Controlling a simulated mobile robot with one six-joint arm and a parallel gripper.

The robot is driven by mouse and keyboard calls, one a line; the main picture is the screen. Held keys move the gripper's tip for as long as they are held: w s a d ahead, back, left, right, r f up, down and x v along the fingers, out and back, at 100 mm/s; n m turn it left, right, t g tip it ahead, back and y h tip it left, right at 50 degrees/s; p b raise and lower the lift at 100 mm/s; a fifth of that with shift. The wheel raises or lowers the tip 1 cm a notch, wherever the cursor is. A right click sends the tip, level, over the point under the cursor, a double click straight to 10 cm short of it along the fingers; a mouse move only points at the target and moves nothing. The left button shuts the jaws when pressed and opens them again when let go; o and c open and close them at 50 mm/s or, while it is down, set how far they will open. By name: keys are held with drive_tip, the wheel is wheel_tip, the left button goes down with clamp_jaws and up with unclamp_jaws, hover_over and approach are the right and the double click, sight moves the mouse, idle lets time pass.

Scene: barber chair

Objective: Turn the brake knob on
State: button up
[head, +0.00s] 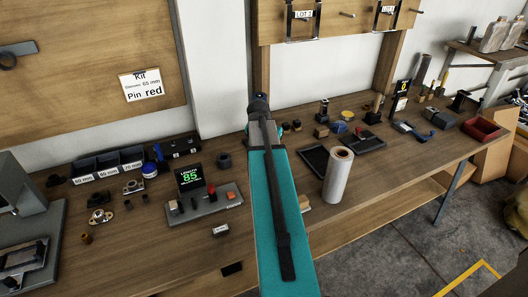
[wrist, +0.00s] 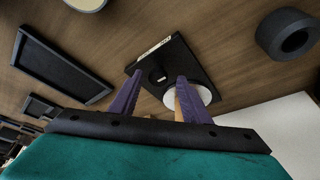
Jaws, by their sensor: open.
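In the wrist view, my gripper (wrist: 160,78) is open, its two purple fingers spread apart with nothing seen held between them. Past the fingertips is a black square plate (wrist: 174,47) with a pale label along one edge. A small round black knob (wrist: 157,75) stands on it, seen between the fingertips. A white disc (wrist: 206,94) lies by the plate's lower edge, partly behind the right finger. I cannot tell for certain that this knob is the brake knob. In the head view my teal arm hides the gripper and this part of the bench.
In the wrist view, a thick black ring (wrist: 286,34) is at upper right and a black tray (wrist: 62,66) at left. In the head view, the wooden bench (head: 130,262) holds a white roll (head: 338,176), a display reading 85 (head: 189,178) and a red bin (head: 481,129).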

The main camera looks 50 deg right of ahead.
drive_tip(key=b+v, duration=0.1)
drive_tip(key=v, duration=1.2)
drive_tip(key=shift+a+r+b, duration=0.2)
drive_tip(key=shift+b, duration=0.15)
drive_tip(key=shift+s, duration=0.2)
idle(0.3)
